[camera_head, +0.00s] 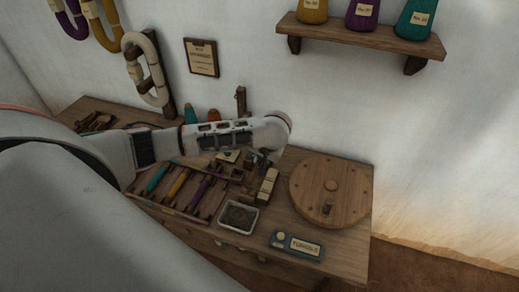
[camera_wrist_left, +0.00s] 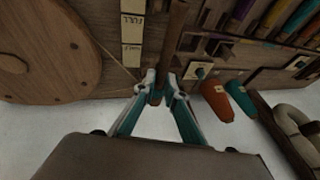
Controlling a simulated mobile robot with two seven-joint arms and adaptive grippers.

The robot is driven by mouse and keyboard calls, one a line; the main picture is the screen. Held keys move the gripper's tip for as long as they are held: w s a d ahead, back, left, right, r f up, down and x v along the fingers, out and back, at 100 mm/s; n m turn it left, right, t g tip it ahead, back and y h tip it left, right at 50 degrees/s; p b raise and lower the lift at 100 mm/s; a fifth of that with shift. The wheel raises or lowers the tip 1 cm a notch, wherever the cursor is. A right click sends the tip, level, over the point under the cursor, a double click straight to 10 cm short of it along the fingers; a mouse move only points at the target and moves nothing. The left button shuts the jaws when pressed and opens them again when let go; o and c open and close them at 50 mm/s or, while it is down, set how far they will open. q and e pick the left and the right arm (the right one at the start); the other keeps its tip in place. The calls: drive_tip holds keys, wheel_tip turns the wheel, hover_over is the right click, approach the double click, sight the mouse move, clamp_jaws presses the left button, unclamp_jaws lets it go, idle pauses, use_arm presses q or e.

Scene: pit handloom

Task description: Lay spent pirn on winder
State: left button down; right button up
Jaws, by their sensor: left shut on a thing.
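My left gripper (camera_head: 264,156) is over the bench, behind the cream block and left of the round wooden wheel. In the left wrist view its two teal-sided fingers (camera_wrist_left: 162,84) are shut on a bare brown wooden rod, which looks like the spent pirn (camera_wrist_left: 174,42). The rod shows no thread. In the head view my arm and gripper mostly hide it. The winder's large wooden wheel (camera_head: 330,189) lies at the bench's right; it also shows in the left wrist view (camera_wrist_left: 45,50), with a thin cord running toward the fingertips. I cannot tell whether the rod touches the winder.
A rack of coloured pirns (camera_head: 180,184), a grey tray (camera_head: 238,217), a cream block (camera_head: 268,186) and a teal labelled box (camera_head: 297,245) crowd the bench (camera_head: 345,253). An upright wooden post (camera_head: 241,98) stands behind my arm. A shelf (camera_head: 362,40) hangs above.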

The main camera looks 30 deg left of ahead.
use_arm(q)
drive_tip(key=shift+s+d+f+x, duration=0.1)
drive_tip(key=shift+d+x, duration=0.05)
drive_tip(key=shift+x, duration=1.5)
drive_tip(key=shift+s+d+f+x, duration=0.1)
drive_tip(key=shift+s+x, duration=0.05)
drive_tip(key=shift+x, duration=1.5)
drive_tip(key=shift+s+d+f+x, duration=0.1)
drive_tip(key=shift+d+x, duration=0.05)
drive_tip(key=shift+x, duration=1.5)
drive_tip(key=c, duration=2)
unclamp_jaws()
drive_tip(key=o, duration=0.3)
drive_tip(key=shift+r, duration=0.1)
